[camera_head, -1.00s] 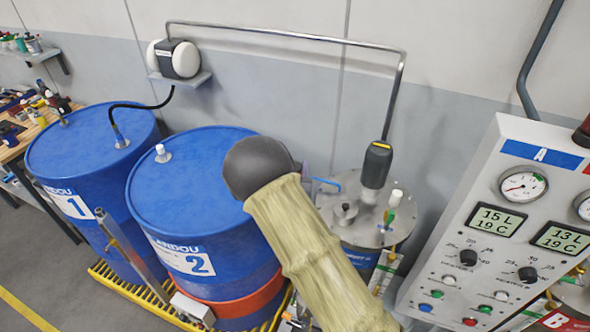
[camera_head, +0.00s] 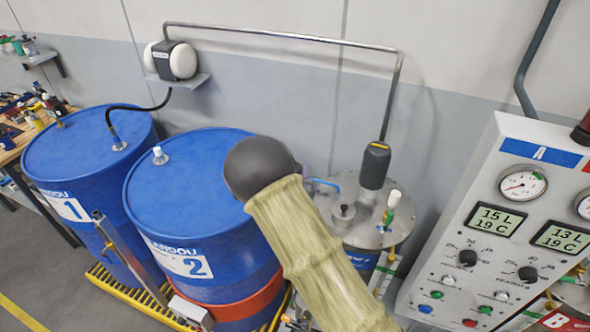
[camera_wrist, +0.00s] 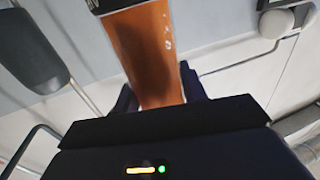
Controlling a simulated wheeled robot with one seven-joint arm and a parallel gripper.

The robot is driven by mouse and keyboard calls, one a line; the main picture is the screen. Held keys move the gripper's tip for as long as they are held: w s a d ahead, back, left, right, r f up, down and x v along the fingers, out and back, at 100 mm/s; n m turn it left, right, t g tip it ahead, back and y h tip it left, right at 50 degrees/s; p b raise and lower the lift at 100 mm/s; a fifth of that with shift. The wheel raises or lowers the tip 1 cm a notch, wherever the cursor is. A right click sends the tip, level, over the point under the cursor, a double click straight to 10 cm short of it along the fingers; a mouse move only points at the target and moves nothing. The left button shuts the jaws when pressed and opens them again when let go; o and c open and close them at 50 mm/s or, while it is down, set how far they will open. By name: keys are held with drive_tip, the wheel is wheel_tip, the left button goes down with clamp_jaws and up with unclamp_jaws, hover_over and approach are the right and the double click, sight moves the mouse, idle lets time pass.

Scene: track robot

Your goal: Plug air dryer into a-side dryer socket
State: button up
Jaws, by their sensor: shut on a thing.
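My gripper (camera_wrist: 158,90) shows in the wrist view, its dark fingers shut on the air dryer (camera_wrist: 152,55). The dryer has an orange-brown, see-through body with a dark cap at its upper end. Its lower end is hidden behind my gripper's body. In the head view my arm hides the gripper and dryer. The A-side tank lid (camera_head: 405,232) is silver, with a short metal fitting (camera_head: 343,213) and a white-capped green piece (camera_head: 392,202) on it. I cannot tell which fitting is the dryer socket. The held dryer is seen against the wall, clear of any fitting.
A dark grey cylinder (camera_head: 375,165) stands above the lid on a metal pipe (camera_head: 285,35) from a white wall pump (camera_head: 172,60). Blue drums one (camera_head: 85,150) and two (camera_head: 190,195) stand left. The A control panel (camera_head: 500,215) stands right, close to the tank.

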drive_tip(key=shift+a+f, duration=0.15)
drive_tip(key=shift+f, duration=0.05)
drive_tip(key=shift+s+f+b, duration=0.1)
drive_tip(key=shift+b, duration=0.25)
drive_tip(key=shift+f, duration=0.2)
drive_tip(key=shift+f+b, duration=0.15)
drive_tip(key=shift+b, duration=0.15)
drive_tip(key=shift+f+b, duration=0.8)
drive_tip(key=shift+f, duration=0.05)
drive_tip(key=o, duration=1.2)
drive_tip(key=shift+r, duration=0.1)
